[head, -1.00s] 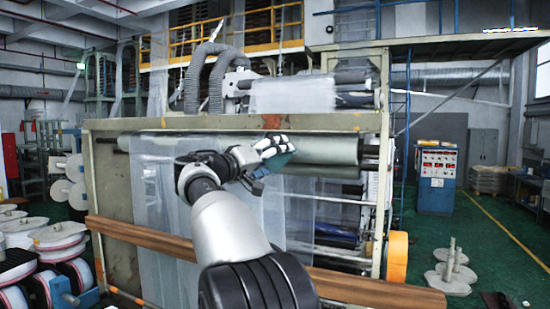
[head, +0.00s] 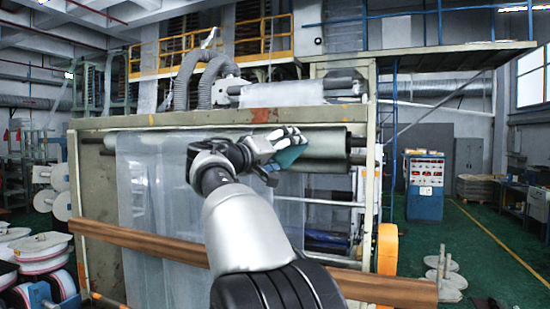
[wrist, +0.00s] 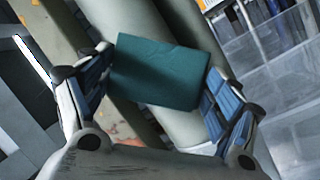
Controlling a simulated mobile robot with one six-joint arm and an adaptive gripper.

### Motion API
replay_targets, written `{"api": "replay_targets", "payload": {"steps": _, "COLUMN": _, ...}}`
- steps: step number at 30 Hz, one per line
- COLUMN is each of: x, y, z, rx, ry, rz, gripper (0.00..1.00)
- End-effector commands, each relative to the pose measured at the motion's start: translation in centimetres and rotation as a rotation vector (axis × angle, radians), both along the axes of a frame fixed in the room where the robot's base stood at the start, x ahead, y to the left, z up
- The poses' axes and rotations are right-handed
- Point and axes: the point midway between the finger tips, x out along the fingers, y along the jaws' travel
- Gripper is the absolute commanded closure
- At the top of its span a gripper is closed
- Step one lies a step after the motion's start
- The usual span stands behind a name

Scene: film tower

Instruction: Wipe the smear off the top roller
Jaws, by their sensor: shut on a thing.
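My gripper (head: 287,143) is shut on a teal wiping pad (head: 291,157). In the wrist view the pad (wrist: 160,72) sits between the two fingers of my gripper (wrist: 158,80). The grey-green top roller (head: 327,150) runs across just under the machine's top beam. In the wrist view the roller (wrist: 182,126) passes behind the pad, which hides part of it. I cannot tell whether the pad touches the roller. I make out no smear on the visible roller surface; the part behind the pad and gripper is hidden.
The machine's top beam (head: 200,119), with a reddish-orange patch (head: 261,115), runs close above my gripper. Clear film (head: 155,185) hangs at the left. A brown wooden rail (head: 145,243) crosses the front. A blue control cabinet (head: 425,185) stands at right, with green floor around it.

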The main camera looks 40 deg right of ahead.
Motion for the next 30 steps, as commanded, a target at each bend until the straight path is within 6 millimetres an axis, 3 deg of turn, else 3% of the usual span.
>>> {"api": "replay_targets", "payload": {"steps": 30, "x": -5.4, "y": -3.0, "z": 0.0, "rx": -0.001, "ry": 0.001, "rz": -0.002, "gripper": 0.36}}
